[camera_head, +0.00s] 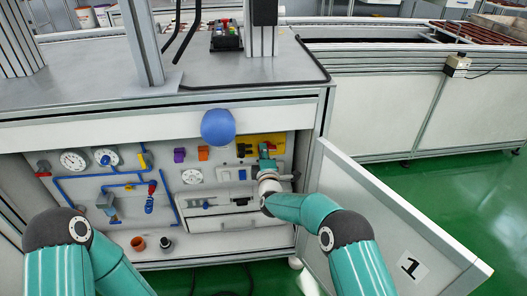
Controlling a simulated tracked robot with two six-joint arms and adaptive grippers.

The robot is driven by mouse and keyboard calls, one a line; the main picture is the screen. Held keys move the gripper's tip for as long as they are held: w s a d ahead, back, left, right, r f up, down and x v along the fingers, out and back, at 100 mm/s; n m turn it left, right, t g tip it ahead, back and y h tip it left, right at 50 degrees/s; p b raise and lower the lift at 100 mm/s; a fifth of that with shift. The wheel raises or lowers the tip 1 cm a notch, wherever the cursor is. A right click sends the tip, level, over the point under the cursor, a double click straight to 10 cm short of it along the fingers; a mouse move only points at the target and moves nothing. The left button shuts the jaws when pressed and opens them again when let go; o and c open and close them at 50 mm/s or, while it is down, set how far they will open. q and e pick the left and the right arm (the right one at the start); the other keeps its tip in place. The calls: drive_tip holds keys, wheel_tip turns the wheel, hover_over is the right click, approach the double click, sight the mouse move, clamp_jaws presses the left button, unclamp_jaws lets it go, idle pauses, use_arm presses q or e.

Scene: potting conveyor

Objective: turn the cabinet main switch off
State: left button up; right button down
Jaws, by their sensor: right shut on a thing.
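The cabinet main switch (245,148) has a yellow plate with dark and red parts, at the upper right inside the open cabinet. My right gripper (264,151) is at the right part of this yellow plate, shut on the switch's handle. The gripper and wrist hide most of the handle, so I cannot tell its angle. My left arm is at the lower left, and its gripper is out of view.
The cabinet door (385,215), marked 1, stands open at the right, beside my right arm. Gauges (73,160), blue pipes and valves line the back panel. A blue ball (218,127) shows before the cabinet's top edge. Green floor (455,200) is clear at the right.

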drive_tip(key=shift+a+f+n, duration=0.15)
drive_tip(key=shift+a+n, duration=0.05)
drive_tip(key=shift+n, duration=0.5)
drive_tip(key=shift+f, duration=0.1)
drive_tip(key=c, duration=1.1)
unclamp_jaws()
drive_tip(key=shift+d, duration=0.1)
drive_tip(key=s, duration=0.8)
drive_tip(key=s+d, duration=0.1)
drive_tip(key=s, duration=0.3)
drive_tip(key=shift+f, duration=0.1)
